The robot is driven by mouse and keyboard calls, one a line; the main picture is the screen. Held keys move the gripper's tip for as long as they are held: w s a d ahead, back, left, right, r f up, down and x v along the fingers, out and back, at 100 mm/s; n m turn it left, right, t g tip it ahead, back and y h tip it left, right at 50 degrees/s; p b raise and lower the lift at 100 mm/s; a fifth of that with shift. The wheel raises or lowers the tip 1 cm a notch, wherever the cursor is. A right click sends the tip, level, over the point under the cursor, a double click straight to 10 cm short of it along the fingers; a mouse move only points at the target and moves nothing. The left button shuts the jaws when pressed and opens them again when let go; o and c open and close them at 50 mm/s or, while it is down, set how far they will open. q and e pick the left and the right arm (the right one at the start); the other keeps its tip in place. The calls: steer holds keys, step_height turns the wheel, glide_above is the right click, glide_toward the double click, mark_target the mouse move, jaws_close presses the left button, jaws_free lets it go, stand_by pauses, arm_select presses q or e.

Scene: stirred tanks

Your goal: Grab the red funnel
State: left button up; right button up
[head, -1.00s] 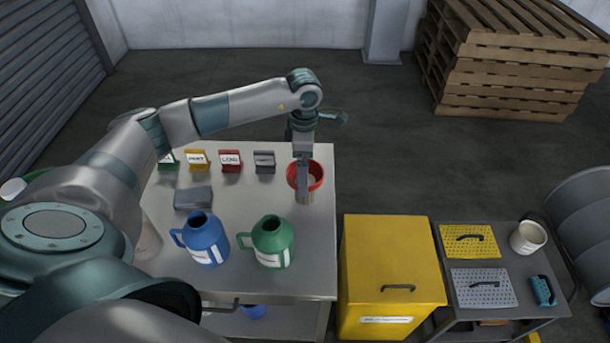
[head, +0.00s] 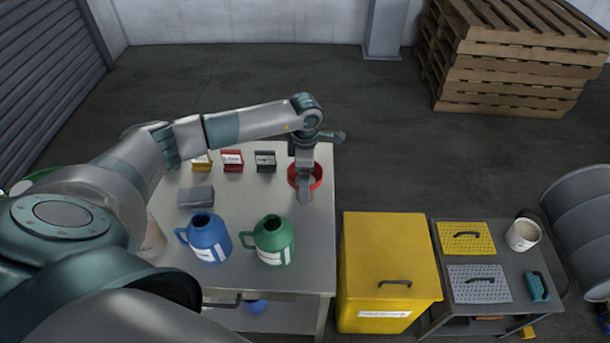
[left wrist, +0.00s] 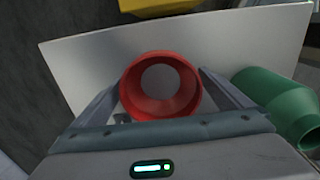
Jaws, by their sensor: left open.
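The red funnel (head: 317,178) stands near the right edge of the metal table in the head view, partly hidden behind my left gripper (head: 304,198). In the left wrist view the funnel (left wrist: 160,86) shows as a round red ring seen from above. My left gripper (left wrist: 160,98) is open, with one finger on each side of the funnel. I cannot tell whether the fingers touch it. My right gripper is not in view.
A green jug (head: 272,241) and a blue jug (head: 207,238) stand at the table's front. A grey block (head: 196,197) and several small labelled stands, including a red one (head: 232,161), are to the left. A yellow cabinet (head: 388,255) stands right of the table (head: 318,255).

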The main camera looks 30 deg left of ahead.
arm_select(q)
steer(key=shift+f, duration=0.8)
steer(key=shift+c, duration=0.2)
steer(key=c, duration=1.1)
steer(key=shift+o, duration=0.2)
steer(key=shift+r, duration=0.1)
steer(key=shift+r, duration=0.45)
step_height(320, 180, up, 9)
steer(key=b, duration=0.3)
steer(key=shift+b, duration=0.35)
